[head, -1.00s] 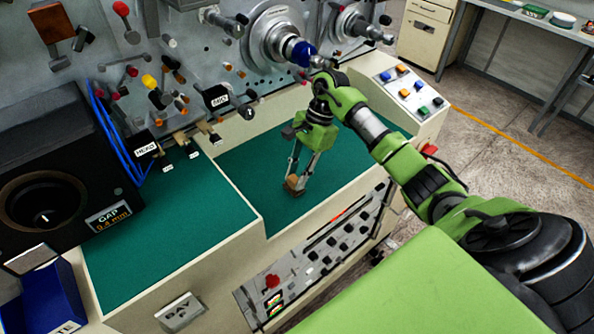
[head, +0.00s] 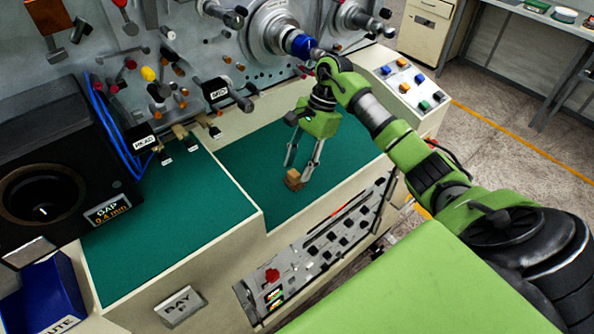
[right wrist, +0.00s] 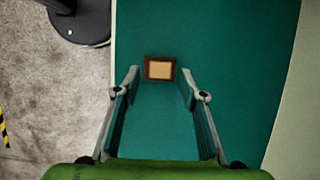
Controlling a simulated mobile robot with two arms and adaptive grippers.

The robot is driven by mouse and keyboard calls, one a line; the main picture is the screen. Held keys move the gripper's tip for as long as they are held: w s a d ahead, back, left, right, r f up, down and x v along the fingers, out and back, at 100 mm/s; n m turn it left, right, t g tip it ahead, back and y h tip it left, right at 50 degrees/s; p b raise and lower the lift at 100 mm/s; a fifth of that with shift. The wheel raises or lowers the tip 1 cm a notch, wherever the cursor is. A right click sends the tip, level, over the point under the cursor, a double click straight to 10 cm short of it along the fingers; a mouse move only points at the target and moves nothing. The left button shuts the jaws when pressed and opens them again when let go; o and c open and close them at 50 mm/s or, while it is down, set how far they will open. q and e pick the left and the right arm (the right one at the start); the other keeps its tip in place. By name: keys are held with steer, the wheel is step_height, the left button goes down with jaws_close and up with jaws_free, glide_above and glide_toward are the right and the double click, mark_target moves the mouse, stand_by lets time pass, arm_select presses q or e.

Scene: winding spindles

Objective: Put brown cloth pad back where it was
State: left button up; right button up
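The brown cloth pad (head: 293,180) is a small brown block-like piece on the green worktop (head: 255,190), near its front edge. In the right wrist view the pad (right wrist: 160,68) shows a dark brown border around a lighter tan middle. My right gripper (head: 299,170) points down at the pad. Its two fingers (right wrist: 160,78) are spread, with a gap on each side of the pad, and hold nothing. My left gripper is not in view.
Behind the worktop stands a grey panel with spindles (head: 270,35) and several coloured knobs. A black box with a gap display (head: 108,212) and a blue bin (head: 45,295) are at the left. A button panel (head: 405,85) is at the right. The left green surface is clear.

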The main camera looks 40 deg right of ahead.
steer(key=b+v, duration=0.3)
steer(key=v, duration=0.7)
